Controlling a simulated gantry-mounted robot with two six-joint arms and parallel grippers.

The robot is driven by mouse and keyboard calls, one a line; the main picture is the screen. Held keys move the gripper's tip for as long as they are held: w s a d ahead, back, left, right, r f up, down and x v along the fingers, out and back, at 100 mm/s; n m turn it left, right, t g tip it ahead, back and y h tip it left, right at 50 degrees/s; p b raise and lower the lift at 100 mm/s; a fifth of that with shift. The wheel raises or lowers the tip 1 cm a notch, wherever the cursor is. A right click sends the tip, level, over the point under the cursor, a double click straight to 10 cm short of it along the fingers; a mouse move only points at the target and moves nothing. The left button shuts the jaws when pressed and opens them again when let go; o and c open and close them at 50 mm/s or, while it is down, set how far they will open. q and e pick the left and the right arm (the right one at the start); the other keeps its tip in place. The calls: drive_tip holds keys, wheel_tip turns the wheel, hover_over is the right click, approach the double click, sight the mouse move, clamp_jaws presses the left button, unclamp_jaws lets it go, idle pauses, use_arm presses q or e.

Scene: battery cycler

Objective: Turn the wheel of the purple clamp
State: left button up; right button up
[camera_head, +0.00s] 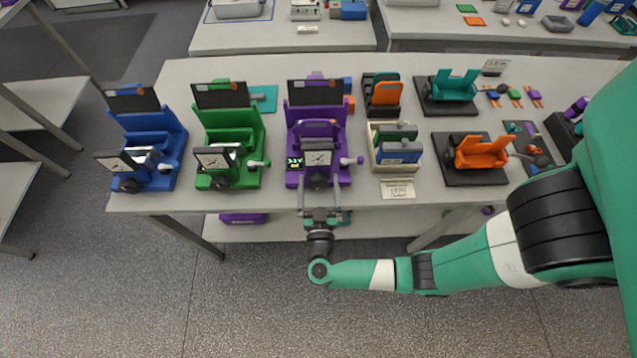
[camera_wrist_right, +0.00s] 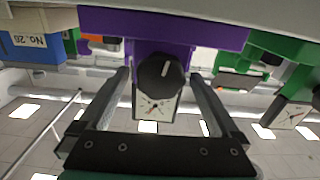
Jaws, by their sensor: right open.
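The purple clamp (camera_head: 302,137) stands at the front of the table, between the green clamp and a bin. Its black wheel (camera_head: 318,182) is low on its front, below a white dial. In the right wrist view the wheel (camera_wrist_right: 161,78) has a white mark and sits in front of the purple body (camera_wrist_right: 205,32). My right gripper (camera_head: 319,196) is in front of the clamp at the table's front edge. In the right wrist view its open fingers (camera_wrist_right: 160,82) lie on either side of the wheel, with visible gaps. My left gripper is in neither view.
A green clamp (camera_head: 228,118) and a blue clamp (camera_head: 150,135) stand to the left. A bin with green and blue pieces (camera_head: 374,160) stands to the right, with a label (camera_head: 397,190) before it. Orange (camera_head: 481,152) and teal (camera_head: 452,84) holders stand farther right.

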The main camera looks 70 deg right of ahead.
drive_tip(key=c, duration=1.4)
drive_tip(key=shift+o, duration=0.2)
drive_tip(key=shift+r+m+p, duration=0.1)
drive_tip(key=shift+m+p, duration=0.25)
drive_tip(key=shift+m, duration=0.05)
drive_tip(key=o, duration=1.4)
drive_tip(key=shift+c, duration=0.2)
drive_tip(key=v, duration=1.1)
drive_tip(key=shift+s+a, duration=0.15)
drive_tip(key=shift+a, duration=0.15)
